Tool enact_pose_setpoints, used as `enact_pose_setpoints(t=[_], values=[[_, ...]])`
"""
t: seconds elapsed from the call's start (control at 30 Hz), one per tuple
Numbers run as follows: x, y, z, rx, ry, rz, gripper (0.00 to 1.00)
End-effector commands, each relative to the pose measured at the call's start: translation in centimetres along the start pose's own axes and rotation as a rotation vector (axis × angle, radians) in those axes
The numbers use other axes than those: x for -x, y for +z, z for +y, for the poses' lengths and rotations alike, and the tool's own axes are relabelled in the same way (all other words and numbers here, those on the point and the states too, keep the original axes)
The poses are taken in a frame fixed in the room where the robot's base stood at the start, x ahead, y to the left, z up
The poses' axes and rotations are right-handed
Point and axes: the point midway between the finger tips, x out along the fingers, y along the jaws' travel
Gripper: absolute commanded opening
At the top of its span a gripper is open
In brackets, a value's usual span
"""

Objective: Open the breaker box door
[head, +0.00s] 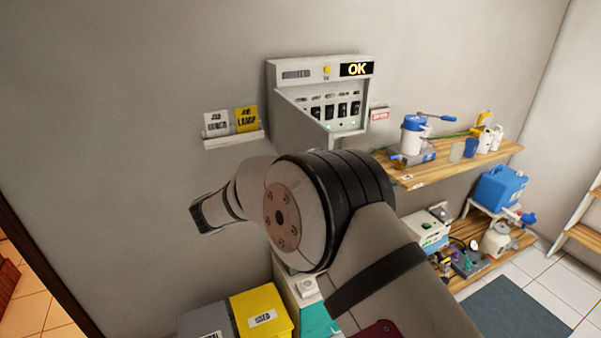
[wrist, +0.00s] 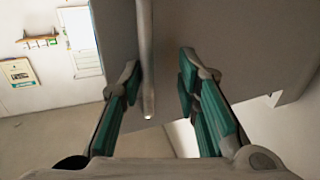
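The breaker box (head: 320,68) is on the grey wall in the head view, with a yellow button and a lit "OK" sign on top. Its door (head: 303,121) stands swung out at the left, and a row of dark breakers (head: 343,110) shows inside. In the wrist view a grey panel, seemingly the door (wrist: 225,40), fills the upper middle. A long thin bar (wrist: 147,60), seemingly its handle, runs between my fingers, nearer the left one. My gripper (wrist: 160,85) is open, its teal-padded fingers apart. I cannot make out its fingers in the head view.
A small ledge (head: 234,140) with two cards is left of the box. A wooden shelf (head: 470,158) with bottles and tools is at the right. A yellow bin (head: 262,312) stands below. My arm covers the wall beneath the box.

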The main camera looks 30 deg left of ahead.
Motion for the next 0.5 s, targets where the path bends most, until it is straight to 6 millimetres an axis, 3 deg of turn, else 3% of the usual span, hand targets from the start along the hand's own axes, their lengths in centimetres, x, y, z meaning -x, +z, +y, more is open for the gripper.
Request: enact_pose_setpoints(t=[0.27, 0.5], values=[[0.9, 0.1, 0.0, 0.002, 0.001, -0.002, 0.30], [5.2, 0.1, -0.1, 0.003, -0.002, -0.002, 0.30]])
